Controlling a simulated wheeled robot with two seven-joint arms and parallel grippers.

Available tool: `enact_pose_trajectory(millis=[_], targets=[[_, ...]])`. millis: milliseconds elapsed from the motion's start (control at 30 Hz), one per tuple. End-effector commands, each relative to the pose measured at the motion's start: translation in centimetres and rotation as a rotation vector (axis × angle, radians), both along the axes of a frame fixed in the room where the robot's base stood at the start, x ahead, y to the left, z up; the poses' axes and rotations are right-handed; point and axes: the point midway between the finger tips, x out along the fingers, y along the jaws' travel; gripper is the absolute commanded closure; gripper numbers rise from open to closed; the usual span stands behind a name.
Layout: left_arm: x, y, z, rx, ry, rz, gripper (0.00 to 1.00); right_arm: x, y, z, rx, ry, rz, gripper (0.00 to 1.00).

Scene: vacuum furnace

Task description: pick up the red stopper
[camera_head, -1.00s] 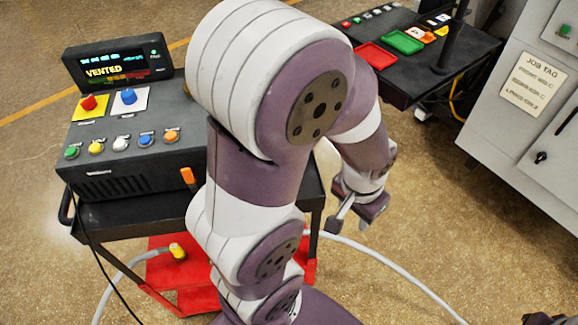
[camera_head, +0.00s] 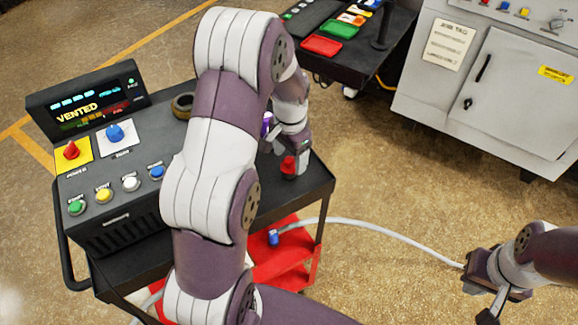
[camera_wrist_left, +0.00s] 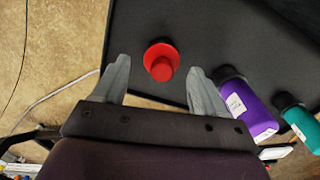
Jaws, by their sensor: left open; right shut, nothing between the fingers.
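The red stopper (camera_head: 288,165) stands on the black cart top near its right edge in the head view. In the left wrist view the red stopper (camera_wrist_left: 161,62) lies ahead of and between the fingertips, seen from above. My left gripper (camera_wrist_left: 157,75) is open, with one grey finger on each side of the stopper and no visible contact. In the head view my left gripper (camera_head: 290,152) is mostly hidden by its own wrist, close to the stopper. My right gripper (camera_head: 490,305) is shut and empty at the lower right, over the floor.
A grey hose (camera_head: 380,232) lies on the floor. A grey cabinet (camera_head: 500,90) stands at the back right.

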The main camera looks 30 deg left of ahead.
Motion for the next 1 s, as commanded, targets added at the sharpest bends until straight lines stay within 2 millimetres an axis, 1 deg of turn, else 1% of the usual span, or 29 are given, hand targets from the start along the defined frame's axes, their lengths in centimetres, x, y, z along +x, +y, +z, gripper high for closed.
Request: enact_pose_trajectory(millis=[33, 100, 200, 233, 333, 467, 500, 567, 600, 667, 1000], targets=[[-0.3, -0.1, -0.5, -0.002, 0.009, 0.0, 0.28, 0.0, 0.0, 0.9, 0.0, 0.0, 0.0, 1.0], [-0.4, -0.2, -1.8, -0.002, 0.008, 0.0, 0.28, 0.0, 0.0, 1.7, 0.0, 0.0, 0.0, 1.0], [-0.4, -0.2, -3.7, 0.0, 0.004, 0.0, 0.28, 0.0, 0.0, 1.9, 0.0, -0.001, 0.0, 1.0], [-0.4, -0.2, -4.0, -0.001, 0.004, 0.0, 0.28, 0.0, 0.0, 1.9, 0.0, 0.0, 0.0, 1.0], [-0.3, -0.2, -4.5, -0.001, 0.001, 0.0, 0.28, 0.0, 0.0, 1.9, 0.0, 0.0, 0.0, 1.0], [-0.3, -0.2, -4.6, 0.0, 0.0, 0.0, 0.28, 0.0, 0.0, 1.8, 0.0, 0.0, 0.0, 1.0], [-0.3, -0.2, -4.6, 0.0, 0.0, 0.0, 0.35, 0.0, 0.0, 1.8, 0.0, 0.0, 0.0, 1.0], [-0.3, -0.2, -4.5, 0.0, 0.0, 0.0, 0.54, 0.0, 0.0, 1.8, 0.0, 0.0, 0.0, 1.0], [-0.3, -0.2, -4.5, 0.0, 0.0, 0.0, 0.67, 0.0, 0.0, 1.8, 0.0, 0.0, 0.0, 1.0], [-0.3, -0.2, -4.5, 0.0, 0.0, 0.0, 0.87, 0.0, 0.0, 1.8, 0.0, 0.0, 0.0, 1.0], [-0.2, -0.2, -4.3, 0.001, -0.001, 0.0, 0.88, 0.0, 0.0, 1.6, 0.0, 0.0, 0.0, 1.0]])
